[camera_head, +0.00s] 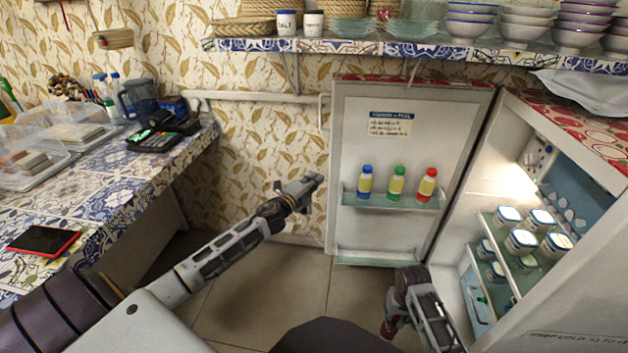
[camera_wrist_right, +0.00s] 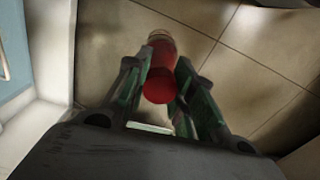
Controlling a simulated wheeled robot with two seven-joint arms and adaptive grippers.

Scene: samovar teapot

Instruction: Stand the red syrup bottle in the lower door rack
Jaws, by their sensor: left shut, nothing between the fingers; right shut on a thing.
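The red syrup bottle (camera_wrist_right: 160,84) is between the fingers of my right gripper (camera_wrist_right: 158,78) in the right wrist view, above the floor. In the head view only a small red part of the bottle (camera_head: 388,329) shows beside my right gripper (camera_head: 394,318), low in front of the open fridge. The lower door rack (camera_head: 378,258) is a clear ledge at the foot of the open door (camera_head: 385,105). It looks empty where it shows. My left gripper (camera_head: 312,182) is shut and empty, left of the door at the height of the upper rack.
The upper door rack (camera_head: 390,203) holds a blue-capped, a green-capped and a red-capped bottle. Fridge shelves (camera_head: 490,226) at the right hold several lidded jars. A tiled counter (camera_head: 85,210) stands left and a bowl shelf (camera_head: 345,46) runs above. Floor (camera_head: 285,290) before the door is clear.

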